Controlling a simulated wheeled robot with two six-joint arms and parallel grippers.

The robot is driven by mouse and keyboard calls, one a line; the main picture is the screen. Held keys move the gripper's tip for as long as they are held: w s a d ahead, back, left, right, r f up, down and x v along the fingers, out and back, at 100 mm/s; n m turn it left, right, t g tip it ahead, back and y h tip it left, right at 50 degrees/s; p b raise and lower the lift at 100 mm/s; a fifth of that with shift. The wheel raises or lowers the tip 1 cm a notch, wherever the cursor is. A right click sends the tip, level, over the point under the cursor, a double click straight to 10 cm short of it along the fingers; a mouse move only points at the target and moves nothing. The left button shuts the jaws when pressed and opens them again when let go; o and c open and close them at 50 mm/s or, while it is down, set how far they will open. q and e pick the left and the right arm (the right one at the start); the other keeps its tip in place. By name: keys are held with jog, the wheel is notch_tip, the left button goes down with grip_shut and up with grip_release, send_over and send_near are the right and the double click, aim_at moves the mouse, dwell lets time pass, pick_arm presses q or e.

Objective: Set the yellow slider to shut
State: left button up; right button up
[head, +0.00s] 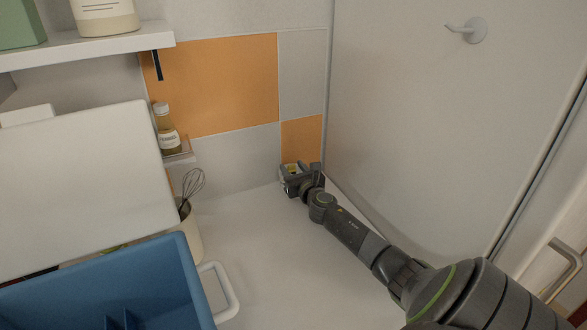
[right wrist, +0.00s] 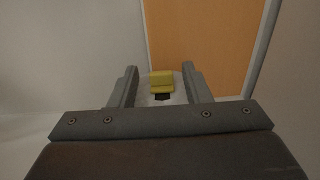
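The yellow slider (right wrist: 161,82) is a small yellow block on a pale mount with a dark slot below it. It shows between my right gripper's fingers in the right wrist view, with a gap on each side. In the head view only a little yellow (head: 293,168) shows at the gripper, low by the back corner. My right gripper (head: 290,174) reaches in from the lower right; its fingers (right wrist: 160,85) are spread and hold nothing. I cannot tell how far along its travel the slider stands. My left gripper is not in view.
A blue crate (head: 165,265) with a white handle (head: 226,292) stands lower left under a white panel (head: 80,190). A whisk (head: 190,186) stands in a cream container (head: 190,236). A bottle (head: 167,130) is on a small ledge. A wall with a hook (head: 467,30) rises at right. The white surface (head: 265,250) is clear.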

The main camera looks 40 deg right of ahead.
grip_shut()
jog(key=shift+s+a+p, duration=0.15)
jog(key=shift+s+p, duration=0.2)
jog(key=shift+s, duration=0.35)
jog(key=shift+o, duration=0.6)
grip_release()
jog(key=shift+f, duration=0.1)
